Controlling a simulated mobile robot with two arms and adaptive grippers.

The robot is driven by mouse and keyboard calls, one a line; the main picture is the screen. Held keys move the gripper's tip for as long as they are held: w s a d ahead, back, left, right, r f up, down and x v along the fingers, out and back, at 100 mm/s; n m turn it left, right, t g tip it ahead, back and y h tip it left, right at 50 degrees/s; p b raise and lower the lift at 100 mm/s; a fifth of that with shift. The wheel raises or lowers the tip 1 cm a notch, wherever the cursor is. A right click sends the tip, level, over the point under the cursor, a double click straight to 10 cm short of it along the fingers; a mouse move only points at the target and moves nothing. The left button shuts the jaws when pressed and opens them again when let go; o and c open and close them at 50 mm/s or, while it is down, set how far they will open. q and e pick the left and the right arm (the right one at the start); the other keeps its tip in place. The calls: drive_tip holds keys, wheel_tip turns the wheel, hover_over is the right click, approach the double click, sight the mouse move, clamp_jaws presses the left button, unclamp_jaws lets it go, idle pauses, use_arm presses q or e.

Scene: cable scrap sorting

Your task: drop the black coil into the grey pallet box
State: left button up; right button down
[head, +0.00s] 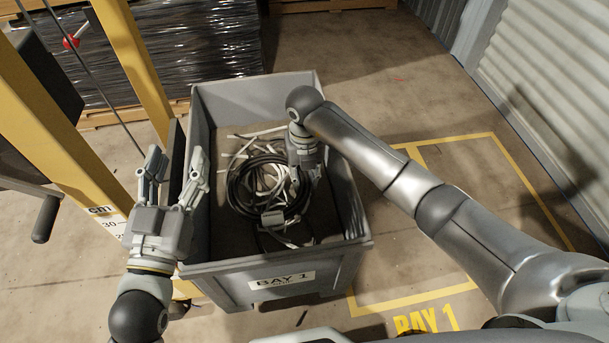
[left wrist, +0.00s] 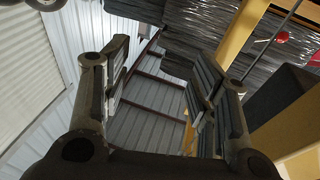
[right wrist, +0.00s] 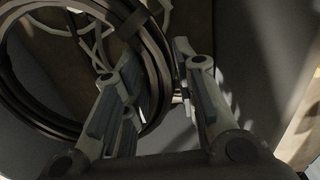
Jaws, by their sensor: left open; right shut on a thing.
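The black coil (head: 235,190) is inside the grey pallet box (head: 225,282), which carries a BAY 1 label. My right gripper (head: 303,175) reaches down into the box at the coil's right side. In the right wrist view the coil (right wrist: 150,45) runs between the fingers of my right gripper (right wrist: 155,95), which is shut on its edge. I cannot tell whether the coil touches the scraps beneath it. My left gripper (head: 174,168) is open and empty beside the box's left wall; its spread fingers also show in the left wrist view (left wrist: 160,75).
Pale cable scraps (head: 250,143) lie in the box. A yellow frame (head: 75,155) stands close at the left, near my left gripper. Black-wrapped goods (head: 180,45) on a pallet stand behind. Yellow lines mark clear floor (head: 470,175) at the right, beside a shutter wall.

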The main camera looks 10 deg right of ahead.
use_arm(q)
drive_tip(key=shift+s+r+t, duration=0.15)
drive_tip(key=shift+r+t, duration=0.35)
drive_tip(key=shift+r, duration=0.15)
use_arm(e)
drive_tip(key=shift+f, duration=0.4)
drive_tip(key=shift+f, duration=0.1)
drive_tip(key=c, duration=1.2)
unclamp_jaws()
use_arm(q)
drive_tip(key=shift+d+r, duration=0.15)
drive_tip(key=shift+r, duration=0.25)
use_arm(e)
drive_tip(key=shift+o, duration=0.2)
